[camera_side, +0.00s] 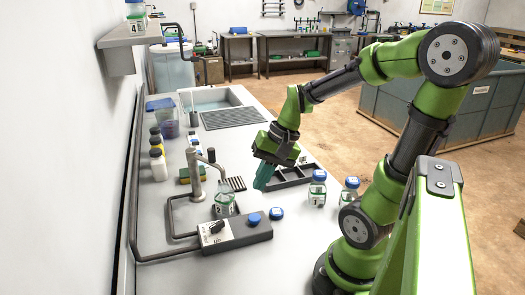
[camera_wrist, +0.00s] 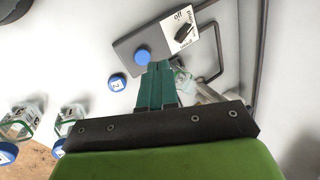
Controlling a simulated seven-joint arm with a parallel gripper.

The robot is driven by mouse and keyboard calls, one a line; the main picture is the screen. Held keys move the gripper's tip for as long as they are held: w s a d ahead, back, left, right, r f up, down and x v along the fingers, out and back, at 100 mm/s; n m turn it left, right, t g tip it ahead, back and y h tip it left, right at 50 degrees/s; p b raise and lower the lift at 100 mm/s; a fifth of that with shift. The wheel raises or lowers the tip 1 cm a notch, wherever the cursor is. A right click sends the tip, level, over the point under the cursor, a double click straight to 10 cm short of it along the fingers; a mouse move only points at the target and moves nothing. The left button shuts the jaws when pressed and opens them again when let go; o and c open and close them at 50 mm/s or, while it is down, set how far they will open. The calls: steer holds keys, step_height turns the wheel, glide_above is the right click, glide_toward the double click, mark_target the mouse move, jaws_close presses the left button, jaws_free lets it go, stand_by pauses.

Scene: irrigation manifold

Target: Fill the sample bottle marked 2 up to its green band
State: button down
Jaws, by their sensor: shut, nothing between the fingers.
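An uncapped clear bottle (camera_side: 224,204) with a green-marked label stands under the metal spout (camera_side: 207,160), beside the control box. Its number and liquid level are too small to tell. In the wrist view the bottle (camera_wrist: 186,82) is partly hidden by my fingers. A blue cap marked 2 (camera_wrist: 117,83) lies on the counter beside the box; it also shows in the side view (camera_side: 276,213). The control box (camera_side: 240,234) has a dark knob (camera_side: 216,227) on a white plate and a blue button (camera_side: 254,218). My gripper (camera_side: 261,186) is shut and empty, above the counter, right of the bottle.
Two blue-capped bottles (camera_side: 317,190) (camera_side: 349,193) stand right of the box. A dark rack (camera_side: 291,176) lies behind my gripper. A bottle marked 4 (camera_side: 136,27) stands on the shelf. Pipes run left of the box.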

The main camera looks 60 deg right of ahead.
steer(key=m+y, duration=0.1)
steer(key=w+d+m+t+y, duration=0.1)
steer(key=m+y, duration=0.1)
steer(key=w+m+y, duration=0.1)
steer(key=shift+d+f+y, duration=0.3)
steer(key=shift+d+f, duration=0.05)
steer(key=shift+d, duration=0.05)
glide_toward(250, 220)
steer(key=shift+w+a+f, duration=0.4)
steer(key=shift+a, duration=0.25)
steer(key=shift+w+a+f, duration=0.35)
steer(key=shift+a+f, duration=0.1)
steer(key=shift+a, duration=0.2)
steer(key=shift+w+a+f, duration=0.4)
steer(key=shift+a, duration=0.25)
steer(key=shift+f, duration=0.15)
stand_by(0.6)
steer(key=shift+f, duration=0.3)
steer(key=shift+f, duration=0.55)
stand_by(3.3)
